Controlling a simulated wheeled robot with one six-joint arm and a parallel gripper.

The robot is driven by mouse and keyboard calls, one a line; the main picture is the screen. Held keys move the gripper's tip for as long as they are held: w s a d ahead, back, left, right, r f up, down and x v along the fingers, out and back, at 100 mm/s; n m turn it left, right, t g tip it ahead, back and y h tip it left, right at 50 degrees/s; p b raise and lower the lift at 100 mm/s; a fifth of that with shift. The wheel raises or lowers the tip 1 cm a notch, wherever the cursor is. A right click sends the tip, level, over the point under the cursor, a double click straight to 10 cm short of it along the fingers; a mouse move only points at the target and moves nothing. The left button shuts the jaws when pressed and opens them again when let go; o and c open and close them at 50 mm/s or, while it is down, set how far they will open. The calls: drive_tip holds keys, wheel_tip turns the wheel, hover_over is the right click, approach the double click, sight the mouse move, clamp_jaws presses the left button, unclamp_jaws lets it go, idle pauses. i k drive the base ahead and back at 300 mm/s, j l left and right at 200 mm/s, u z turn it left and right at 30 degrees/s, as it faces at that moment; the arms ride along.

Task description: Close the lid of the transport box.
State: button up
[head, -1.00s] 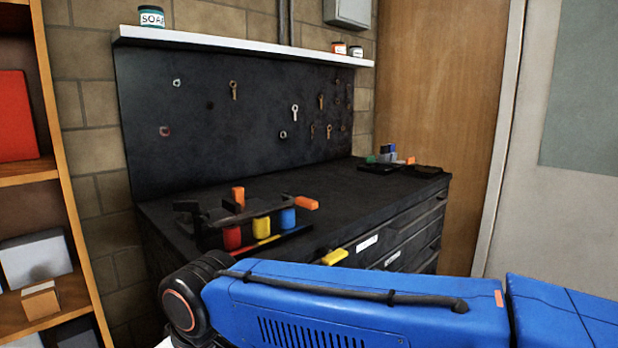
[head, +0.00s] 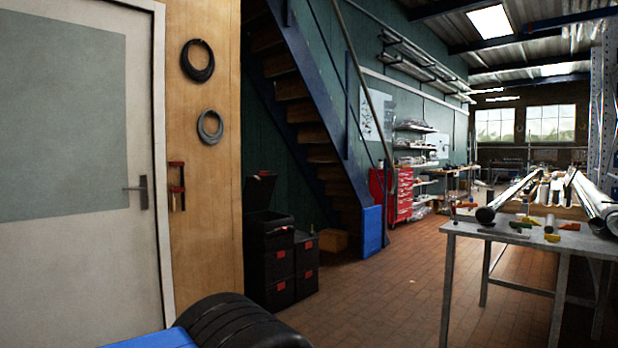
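Black boxes with red latches stand stacked on the floor between the wooden panel and the stairs in the head view. The top box of the left stack (head: 270,233) looks like the transport box. Its lid (head: 260,191) appears to stand raised at the back, so the box looks open. The inside of the box cannot be made out. My gripper is not in view; only a blue and black part of my arm shows at the bottom edge, well in front of the boxes.
A white door (head: 75,170) and a wooden panel (head: 203,150) with hanging coils are at left. A blue staircase (head: 320,115) rises behind the boxes. A grey table (head: 520,238) with tubes stands at right. The brick-coloured floor (head: 385,300) is open between boxes and table.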

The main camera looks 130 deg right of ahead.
sight(257, 194)
drive_tip(key=z, duration=0.55)
drive_tip(key=l+z, duration=0.1)
drive_tip(key=z, duration=0.95)
drive_tip(key=i+z, duration=0.1)
drive_tip(key=z, duration=0.45)
drive_tip(key=l+z, duration=0.1)
drive_tip(key=z, duration=0.4)
drive_tip(key=i+z, duration=0.1)
drive_tip(key=z, duration=1)
drive_tip(key=j+z, duration=0.1)
drive_tip(key=z, duration=0.4)
drive_tip(key=i+l, duration=0.1)
drive_tip(key=i, duration=0.75)
drive_tip(key=i+l, duration=0.15)
drive_tip(key=i, duration=0.65)
drive_tip(key=i+j+u, duration=0.05)
